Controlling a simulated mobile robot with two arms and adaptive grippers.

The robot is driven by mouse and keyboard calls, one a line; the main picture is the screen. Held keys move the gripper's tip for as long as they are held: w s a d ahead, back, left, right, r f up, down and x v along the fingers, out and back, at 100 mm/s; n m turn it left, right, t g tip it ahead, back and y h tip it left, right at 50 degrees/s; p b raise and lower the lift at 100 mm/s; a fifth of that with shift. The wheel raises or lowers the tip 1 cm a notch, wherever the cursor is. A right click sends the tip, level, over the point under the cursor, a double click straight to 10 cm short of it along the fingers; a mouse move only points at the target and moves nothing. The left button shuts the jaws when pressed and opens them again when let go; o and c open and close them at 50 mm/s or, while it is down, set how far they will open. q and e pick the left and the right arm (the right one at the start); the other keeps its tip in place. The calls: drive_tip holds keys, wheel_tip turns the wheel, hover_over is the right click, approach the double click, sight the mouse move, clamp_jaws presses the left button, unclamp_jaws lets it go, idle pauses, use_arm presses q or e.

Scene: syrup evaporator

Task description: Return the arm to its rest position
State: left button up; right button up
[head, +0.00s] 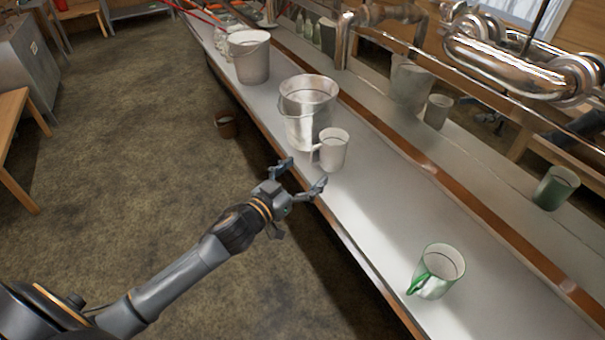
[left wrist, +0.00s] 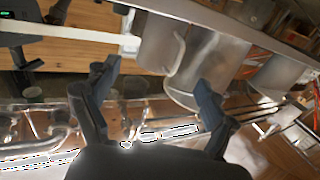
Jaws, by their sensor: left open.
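My left arm reaches in from the lower left of the head view. Its gripper (head: 302,175) is open, with nothing between the fingers. It is by the front edge of the long counter (head: 365,215), just short of a white mug (head: 334,151). The mug's handle faces left, toward the gripper. In the left wrist view the two spread fingers (left wrist: 155,78) show with a gap between them. The mug (left wrist: 157,45) and a grey bucket (left wrist: 215,62) are seen beyond them. I cannot see my right gripper.
A metal bucket (head: 306,112) stands behind the mug, and a white bucket (head: 249,58) farther left.

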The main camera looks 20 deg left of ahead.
use_arm(q)
drive_tip(key=shift+s+a, duration=0.1)
drive_tip(key=shift+s, duration=0.15)
idle(0.3)
drive_tip(key=s+a+f+n+g+y+p, duration=0.1)
drive_tip(key=a+f+g, duration=0.1)
drive_tip(key=f, duration=0.7)
drive_tip(key=s+a+f+g+y+p, duration=0.1)
drive_tip(key=s+a+f+g+y, duration=0.15)
drive_tip(key=f, duration=0.65)
drive_tip(key=s+a+f+g, duration=0.1)
drive_tip(key=s+f+g, duration=0.1)
drive_tip(key=s+f, duration=0.45)
drive_tip(key=s+a+f+g, duration=0.1)
drive_tip(key=s+f, duration=0.2)
drive_tip(key=f, duration=0.6)
drive_tip(key=s+d+f+g+p, duration=0.1)
drive_tip(key=s+f, duration=0.5)
drive_tip(key=s, duration=0.6)
drive_tip(key=s+d+f+g+p, duration=0.1)
drive_tip(key=s+d+f+g, duration=0.2)
drive_tip(key=s, duration=0.9)
drive_tip(key=s+d+f+g+y+p, duration=0.1)
drive_tip(key=s+d+f+g, duration=0.1)
drive_tip(key=s+f+g, duration=0.3)
drive_tip(key=s+f, duration=0.4)
drive_tip(key=s, duration=0.3)
drive_tip(key=shift+f, duration=0.15)
drive_tip(key=shift+c, duration=0.3)
